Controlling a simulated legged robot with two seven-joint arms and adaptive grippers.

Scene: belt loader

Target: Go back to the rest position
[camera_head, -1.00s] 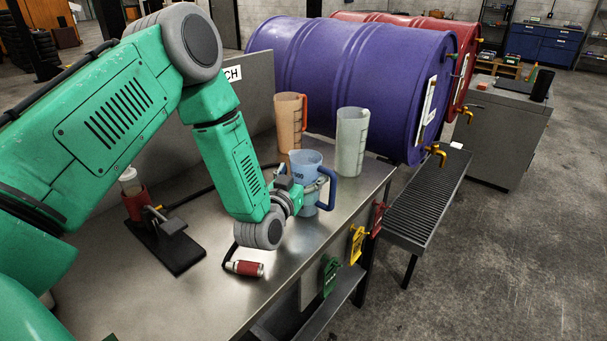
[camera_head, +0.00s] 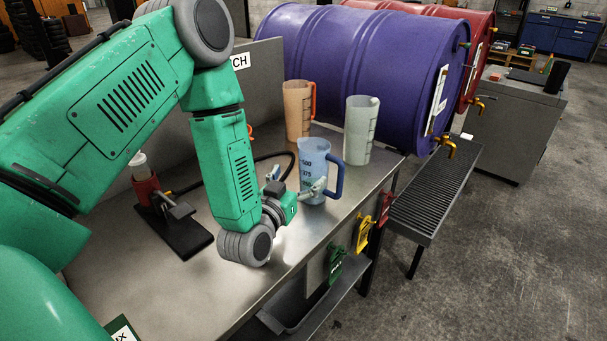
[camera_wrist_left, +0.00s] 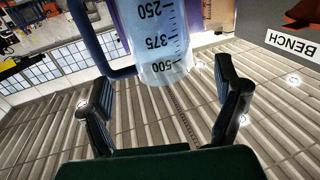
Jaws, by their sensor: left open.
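My left gripper (camera_head: 296,182) is open and empty just in front of the blue measuring jug (camera_head: 314,165), at the near side of it. The jug stands upright on the metal bench (camera_head: 205,285), its dark blue handle to the right. In the left wrist view the two fingers are spread wide (camera_wrist_left: 163,78), and the jug (camera_wrist_left: 158,40) with its volume marks shows beyond and between them, apart from both. My right gripper is in neither view.
An orange jug (camera_head: 297,110) and a pale jug (camera_head: 360,130) stand behind the blue one. A purple drum (camera_head: 350,70) and a red drum lie beyond. A black stand with a red part (camera_head: 146,188) is left on the bench. Coloured tags hang along the bench's right edge.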

